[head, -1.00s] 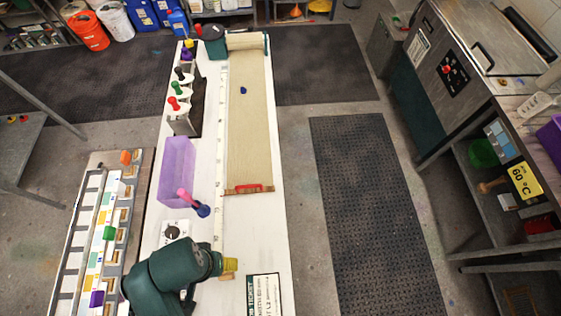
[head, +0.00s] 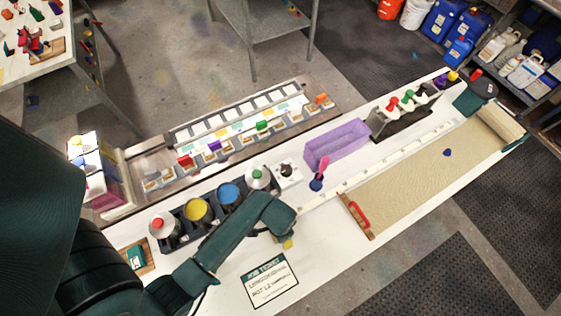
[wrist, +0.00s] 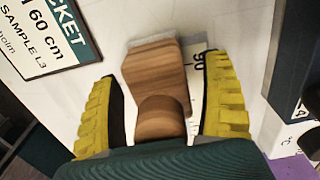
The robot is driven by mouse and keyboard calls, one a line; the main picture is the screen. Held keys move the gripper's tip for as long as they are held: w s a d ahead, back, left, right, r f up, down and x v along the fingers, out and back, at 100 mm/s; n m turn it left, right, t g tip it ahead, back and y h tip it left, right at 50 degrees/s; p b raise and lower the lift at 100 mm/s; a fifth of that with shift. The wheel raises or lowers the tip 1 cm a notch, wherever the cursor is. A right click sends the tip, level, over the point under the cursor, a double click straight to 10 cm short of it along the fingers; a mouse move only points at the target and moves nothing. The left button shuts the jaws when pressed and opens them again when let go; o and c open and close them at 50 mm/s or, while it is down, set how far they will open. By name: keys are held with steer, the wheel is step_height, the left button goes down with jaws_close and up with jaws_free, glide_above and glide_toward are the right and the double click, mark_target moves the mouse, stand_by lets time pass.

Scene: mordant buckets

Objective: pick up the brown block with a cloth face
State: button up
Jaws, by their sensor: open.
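The brown block (wrist: 153,78) shows in the wrist view as a wood-grained piece with a rounded knob facing me. A thin pale grey strip along its far edge looks like its cloth face. It lies on the white tabletop (wrist: 110,30). My gripper (wrist: 162,95) is open, with its yellow ridged fingers on either side of the block. In the head view my gripper (head: 288,244) is low over the table beside the job ticket, and the arm hides the block there.
The job ticket (head: 270,281) lies close to the gripper. A rack of dye pots (head: 197,211) stands behind the arm. A purple tray (head: 336,146), a pink-and-blue tool (head: 319,177) and a beige cloth (head: 430,175) lie further along the table.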

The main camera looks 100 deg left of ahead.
steer(key=shift+f, duration=0.15)
steer(key=shift+c, duration=0.2)
steer(key=c, duration=1.3)
